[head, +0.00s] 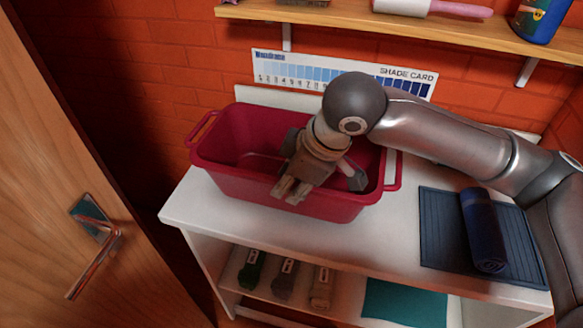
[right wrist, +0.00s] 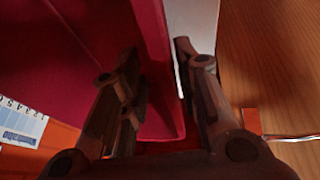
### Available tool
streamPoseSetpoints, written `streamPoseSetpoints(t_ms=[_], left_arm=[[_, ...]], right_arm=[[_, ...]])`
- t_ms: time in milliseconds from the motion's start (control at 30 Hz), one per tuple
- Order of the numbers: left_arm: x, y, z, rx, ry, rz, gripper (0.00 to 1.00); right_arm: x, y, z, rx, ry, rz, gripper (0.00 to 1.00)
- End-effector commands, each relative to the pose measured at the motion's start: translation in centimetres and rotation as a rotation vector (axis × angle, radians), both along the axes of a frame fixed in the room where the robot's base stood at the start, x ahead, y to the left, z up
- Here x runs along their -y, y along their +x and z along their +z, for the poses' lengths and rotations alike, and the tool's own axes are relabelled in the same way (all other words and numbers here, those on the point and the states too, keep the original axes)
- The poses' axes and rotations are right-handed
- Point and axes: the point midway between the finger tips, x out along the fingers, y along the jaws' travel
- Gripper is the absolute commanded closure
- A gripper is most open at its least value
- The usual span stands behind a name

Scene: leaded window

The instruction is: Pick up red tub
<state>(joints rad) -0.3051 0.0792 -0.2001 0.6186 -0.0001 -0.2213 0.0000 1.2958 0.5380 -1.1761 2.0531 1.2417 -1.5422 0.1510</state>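The red tub (head: 310,203) is a deep, wide bin with a loop handle at each end. It stands upright on the white bench top. My right gripper (head: 290,189) reaches down over the tub's front rim, left of the rim's right end. In the right wrist view my right gripper (right wrist: 157,52) has its fingers apart, with the red tub wall (right wrist: 157,75) between them. Both fingers look clear of the wall, though contact is hard to judge. The gripper and forearm hide part of the tub's inside and back rim. My left gripper is not in view.
A dark blue roll (head: 482,232) lies on a ribbed mat (head: 437,240) at right. A wooden shelf (head: 340,17) hangs above. A wooden door (head: 45,150) stands at left. Bench top between tub and mat is clear.

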Motion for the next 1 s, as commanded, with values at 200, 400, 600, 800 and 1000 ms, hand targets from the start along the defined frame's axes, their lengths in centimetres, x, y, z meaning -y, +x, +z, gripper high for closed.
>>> streamPoseSetpoints(t_ms=[200,400,600,800,1000], left_arm=[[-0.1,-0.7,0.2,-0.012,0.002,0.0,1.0],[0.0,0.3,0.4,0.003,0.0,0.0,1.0],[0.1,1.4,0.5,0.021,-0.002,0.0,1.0],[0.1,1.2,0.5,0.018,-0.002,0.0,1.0],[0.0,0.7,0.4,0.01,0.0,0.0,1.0]], right_arm=[[-1.0,0.5,-2.0,-0.003,0.0,0.002,0.71],[-2.0,1.2,-4.4,-0.002,0.0,-0.001,0.71],[-2.2,1.4,-4.9,0.002,0.0,0.001,0.71],[-2.1,1.4,-4.9,0.002,0.0,0.001,0.82],[-2.1,1.4,-4.9,0.001,0.001,0.0,1.0]])
